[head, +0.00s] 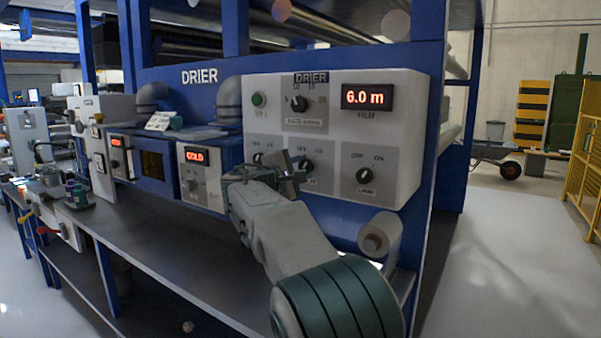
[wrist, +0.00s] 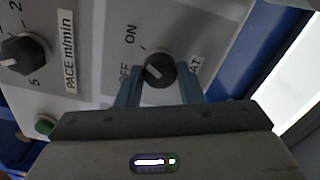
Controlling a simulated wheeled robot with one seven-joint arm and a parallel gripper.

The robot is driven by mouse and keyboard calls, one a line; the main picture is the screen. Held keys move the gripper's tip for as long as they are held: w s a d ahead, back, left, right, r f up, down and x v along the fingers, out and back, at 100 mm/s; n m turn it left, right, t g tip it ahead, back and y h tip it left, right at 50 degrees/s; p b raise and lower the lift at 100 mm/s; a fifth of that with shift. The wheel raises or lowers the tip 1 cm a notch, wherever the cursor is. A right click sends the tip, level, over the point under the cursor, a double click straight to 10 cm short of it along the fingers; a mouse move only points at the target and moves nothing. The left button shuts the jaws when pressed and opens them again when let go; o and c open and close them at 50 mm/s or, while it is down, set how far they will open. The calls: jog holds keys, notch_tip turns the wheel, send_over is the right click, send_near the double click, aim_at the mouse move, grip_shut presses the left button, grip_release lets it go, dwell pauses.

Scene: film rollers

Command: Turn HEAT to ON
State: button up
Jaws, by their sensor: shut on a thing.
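The HEAT knob (wrist: 159,70) is a round black knob with a white mark on the white panel. In the wrist view, OFF is printed left of it and ON above left. Its white mark lies on the side facing OFF. Only the end of its HEAT label shows, beyond the right finger. My gripper (wrist: 161,84) is shut on the knob, one finger on each side. In the head view, my gripper (head: 294,172) is against the panel's lower middle knob (head: 307,165), partly covering it.
The pace knob (head: 298,103) and a green button (head: 258,99) sit above on the same panel (head: 415,120). The lamp knob (head: 363,175) is to the right, and another knob is close on the left. A grey roller (head: 378,238) juts out below. A "COLD" display (head: 197,156) is at left.

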jog(key=o, duration=1)
jog(key=shift+c, duration=0.2)
jog(key=shift+s+a, duration=0.1)
jog(key=shift+a, duration=0.05)
jog(key=b+v, duration=0.1)
jog(key=v, duration=1.2)
jog(key=shift+s, duration=0.25)
